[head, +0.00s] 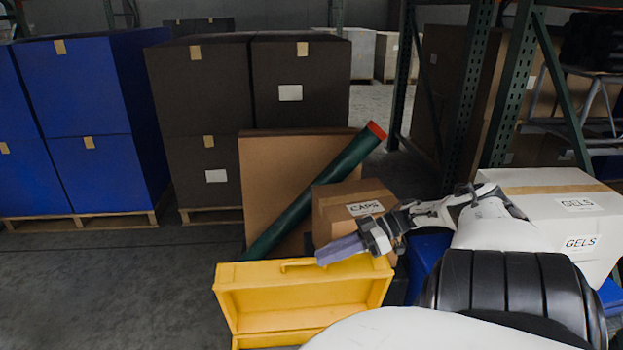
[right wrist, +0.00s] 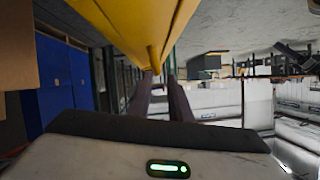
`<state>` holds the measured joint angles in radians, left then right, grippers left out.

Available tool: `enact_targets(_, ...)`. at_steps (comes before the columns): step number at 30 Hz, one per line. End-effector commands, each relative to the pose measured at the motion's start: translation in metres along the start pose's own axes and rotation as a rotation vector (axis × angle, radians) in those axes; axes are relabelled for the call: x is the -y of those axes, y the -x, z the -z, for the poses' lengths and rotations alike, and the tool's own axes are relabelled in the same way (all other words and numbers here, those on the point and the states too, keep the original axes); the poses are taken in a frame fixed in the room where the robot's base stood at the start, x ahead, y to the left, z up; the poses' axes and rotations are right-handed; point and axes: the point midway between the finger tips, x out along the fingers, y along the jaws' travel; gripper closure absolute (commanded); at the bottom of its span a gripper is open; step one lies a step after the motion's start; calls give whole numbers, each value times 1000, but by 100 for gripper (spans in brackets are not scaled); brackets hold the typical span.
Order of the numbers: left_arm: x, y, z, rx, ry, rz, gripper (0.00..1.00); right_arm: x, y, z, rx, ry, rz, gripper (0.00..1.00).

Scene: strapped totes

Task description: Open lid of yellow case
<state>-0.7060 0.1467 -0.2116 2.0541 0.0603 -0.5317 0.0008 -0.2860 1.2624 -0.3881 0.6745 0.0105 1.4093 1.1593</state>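The yellow case (head: 228,300) stands low in front of me in the head view. Its lid is raised, with the hollow inner side facing me. The lower part is mostly cut off by the frame and hidden by my arm. My right gripper (head: 325,256) lies at the lid's top edge, right of the handle (head: 297,264). In the right wrist view the yellow lid (right wrist: 125,30) reaches down to the tips of my right gripper (right wrist: 160,78). The two fingers stand apart; I cannot tell whether they touch the lid. My left gripper is not in view.
Behind the case are a CAPS carton (head: 338,200), a dark green tube (head: 300,205) with a red end and a brown panel (head: 275,160). White GELS boxes (head: 560,205) stand at right. Blue (head: 85,90) and dark stacks (head: 200,90) are at back left. Floor at left is clear.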

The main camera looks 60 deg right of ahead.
Motion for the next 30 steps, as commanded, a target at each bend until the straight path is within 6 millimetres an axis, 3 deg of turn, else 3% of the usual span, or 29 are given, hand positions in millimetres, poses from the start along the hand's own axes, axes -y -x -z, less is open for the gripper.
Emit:
enact_targets(3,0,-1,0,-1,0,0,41,0,21,-2,3,0,-2,83)
enact_targets(9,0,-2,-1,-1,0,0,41,0,38,-1,3,0,0,83)
enact_targets(30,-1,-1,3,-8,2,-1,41,0,39,-1,1,0,-1,83)
